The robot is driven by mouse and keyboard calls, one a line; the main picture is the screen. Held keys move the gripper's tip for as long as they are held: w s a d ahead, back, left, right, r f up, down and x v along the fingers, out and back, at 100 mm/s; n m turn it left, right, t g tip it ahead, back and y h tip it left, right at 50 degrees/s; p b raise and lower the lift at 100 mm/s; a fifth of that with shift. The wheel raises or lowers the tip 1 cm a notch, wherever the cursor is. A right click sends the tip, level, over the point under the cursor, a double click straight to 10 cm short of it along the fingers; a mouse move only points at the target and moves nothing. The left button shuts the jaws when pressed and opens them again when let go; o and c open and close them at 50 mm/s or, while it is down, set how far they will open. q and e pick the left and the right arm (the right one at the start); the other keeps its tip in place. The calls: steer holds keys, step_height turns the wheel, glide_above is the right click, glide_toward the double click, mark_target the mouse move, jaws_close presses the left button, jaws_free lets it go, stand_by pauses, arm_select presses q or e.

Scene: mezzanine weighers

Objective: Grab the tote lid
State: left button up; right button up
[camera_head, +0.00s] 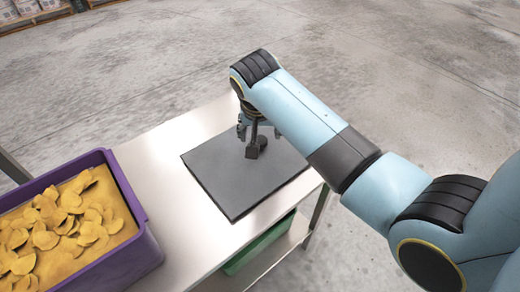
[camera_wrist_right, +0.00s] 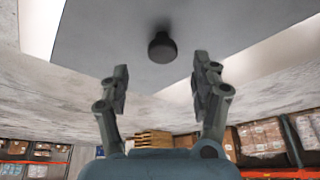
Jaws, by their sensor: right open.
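The tote lid (camera_head: 225,185) is a flat, dark grey square panel lying on the pale metal table. The right wrist view shows its grey surface (camera_wrist_right: 100,40) with a round black knob (camera_wrist_right: 162,47) standing up from it. My right gripper (camera_head: 251,140) is over the far right part of the lid. In the right wrist view my right gripper (camera_wrist_right: 161,72) is open and empty, its fingers spread to either side of the line to the knob and the knob just beyond the tips. My left gripper is not in view.
A purple tote (camera_head: 138,240) full of yellow-orange chips stands on the table at the left. The table top (camera_head: 180,235) is bare between tote and lid. A green container (camera_head: 262,243) sits on the lower shelf. Racks with boxes (camera_wrist_right: 265,135) stand far off.

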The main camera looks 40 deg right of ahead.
mark_target(260, 140)
steer(key=b+x, duration=0.1)
steer(key=x, duration=0.5)
steer(key=shift+w+f, duration=0.15)
steer(key=shift+w, duration=0.05)
steer(key=shift+a, duration=0.1)
steer(key=shift+c, duration=0.4)
jaws_close()
